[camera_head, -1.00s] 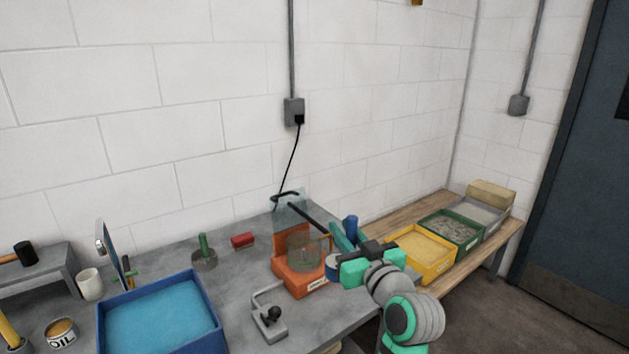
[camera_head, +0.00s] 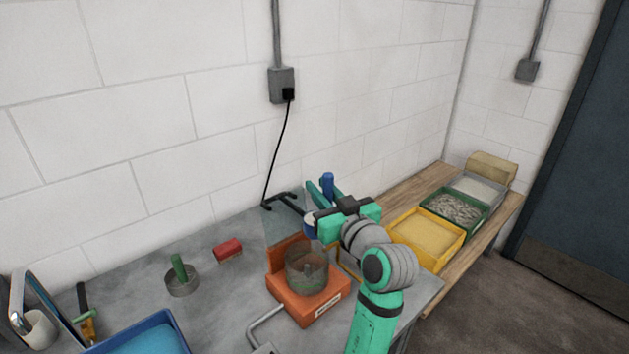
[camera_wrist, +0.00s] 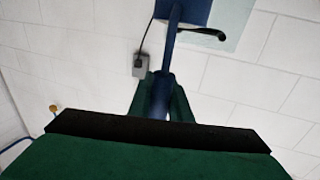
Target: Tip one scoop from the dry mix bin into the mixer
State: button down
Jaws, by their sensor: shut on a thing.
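The mixer (camera_head: 312,308) is an orange base with a clear round drum (camera_head: 306,270) that has something darker inside. My gripper (camera_head: 322,192) is above and just behind the drum in the head view. It is shut on a blue scoop; the scoop's handle (camera_wrist: 168,50) runs between the green fingers in the wrist view, and part of its blue head (camera_wrist: 185,12) shows at the top edge. The scoop's contents are hidden. Bins stand to the right: yellow with tan grain (camera_head: 463,252), green with grey pieces, grey with pale powder. I cannot tell which is the dry mix bin.
A clear panel with a black handle (camera_head: 283,200) stands behind the mixer. A red block (camera_head: 228,249), a round piece with a green post (camera_head: 181,281) and a blue tray (camera_head: 140,337) lie to the left. Bare bench top lies between them and the mixer.

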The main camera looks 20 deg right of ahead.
jog(key=shift+w+f, duration=0.15)
jog(key=shift+f, duration=1.95)
jog(key=a+n, duration=0.1)
jog(key=n, duration=0.1)
jog(key=s+a+n+t, duration=0.1)
jog(key=a+n, duration=0.1)
jog(key=n, duration=0.1)
jog(key=shift+s+a+f, duration=0.15)
jog(key=shift+s+a, duration=0.05)
jog(key=shift+a, duration=0.1)
jog(key=shift+a+y, duration=0.1)
jog(key=shift+y, duration=0.3)
jog(key=shift+s+a+f+n+t+y, duration=0.25)
jog(key=shift+a+n, duration=0.25)
jog(key=shift+n, duration=0.35)
jog(key=shift+s+a+f+n+t+y, duration=0.15)
jog(key=shift+s+a+n, duration=0.25)
jog(key=shift+n, duration=0.45)
jog(key=shift+w+a, duration=0.1)
jog(key=shift+s+a+f+n+y, duration=0.2)
jog(key=shift+a+f+n, duration=0.25)
jog(key=shift+n, duration=0.4)
jog(key=shift+s+a+f+n+y, duration=0.15)
jog(key=shift+a+f+n, duration=0.3)
jog(key=shift+n, duration=0.4)
